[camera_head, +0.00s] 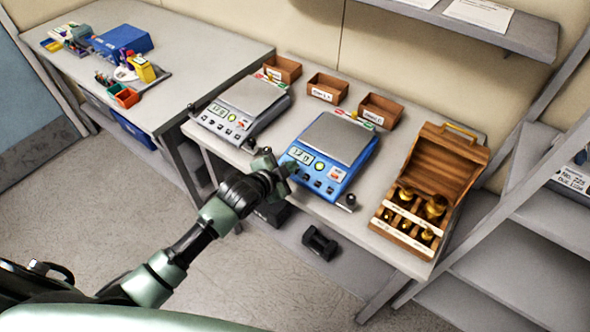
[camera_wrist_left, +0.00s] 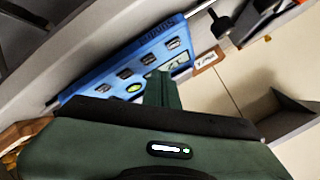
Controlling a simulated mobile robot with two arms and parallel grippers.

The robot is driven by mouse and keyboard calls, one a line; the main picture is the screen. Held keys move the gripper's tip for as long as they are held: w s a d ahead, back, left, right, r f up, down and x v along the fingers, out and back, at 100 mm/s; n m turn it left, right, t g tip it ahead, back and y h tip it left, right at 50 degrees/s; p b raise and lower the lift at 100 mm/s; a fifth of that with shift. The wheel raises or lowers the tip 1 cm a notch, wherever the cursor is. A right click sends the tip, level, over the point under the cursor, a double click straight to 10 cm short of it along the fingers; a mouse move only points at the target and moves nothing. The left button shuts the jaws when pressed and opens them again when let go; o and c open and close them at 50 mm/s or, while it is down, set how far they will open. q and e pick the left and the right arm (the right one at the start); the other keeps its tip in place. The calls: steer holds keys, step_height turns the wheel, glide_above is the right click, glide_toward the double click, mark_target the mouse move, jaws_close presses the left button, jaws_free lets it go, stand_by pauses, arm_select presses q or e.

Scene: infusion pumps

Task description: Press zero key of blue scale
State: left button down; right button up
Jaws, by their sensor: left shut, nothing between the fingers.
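The blue scale (camera_head: 330,153) stands on the table with a grey weighing plate, a lit display (camera_head: 301,155) and several dark keys on its front panel. My left gripper (camera_head: 290,168) is shut and empty, at the front left corner of the blue scale, by the panel's left end. In the left wrist view the blue scale's panel (camera_wrist_left: 108,83) shows beyond the shut fingers (camera_wrist_left: 161,88), with several keys and a greenish button. The fingers hide part of the panel. I cannot tell whether the fingertips touch it, and I cannot read the key labels.
A grey scale (camera_head: 238,107) stands left of the blue one. Three small wooden boxes (camera_head: 327,88) stand behind. An open wooden case (camera_head: 428,192) with brass weights stands at the right. A shelf (camera_head: 490,28) overhangs the back. Another table (camera_head: 190,68) is at the left.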

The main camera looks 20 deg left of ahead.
stand_by(0.3)
arm_select(q)
steer(key=shift+w+f, duration=0.15)
steer(key=shift+f, duration=0.25)
steer(key=shift+d+f+b, duration=0.1)
steer(key=shift+f+b, duration=0.2)
stand_by(0.5)
stand_by(0.3)
steer(key=shift+r+p, duration=0.75)
steer(key=shift+p, duration=0.25)
steer(key=shift+r, duration=0.2)
steer(key=r+p, duration=0.1)
steer(key=s+r+p, duration=0.1)
steer(key=r+p, duration=0.2)
steer(key=p, duration=0.1)
steer(key=shift+s+a+r, duration=0.2)
steer(key=shift+s+a, duration=0.05)
steer(key=shift+a, duration=0.05)
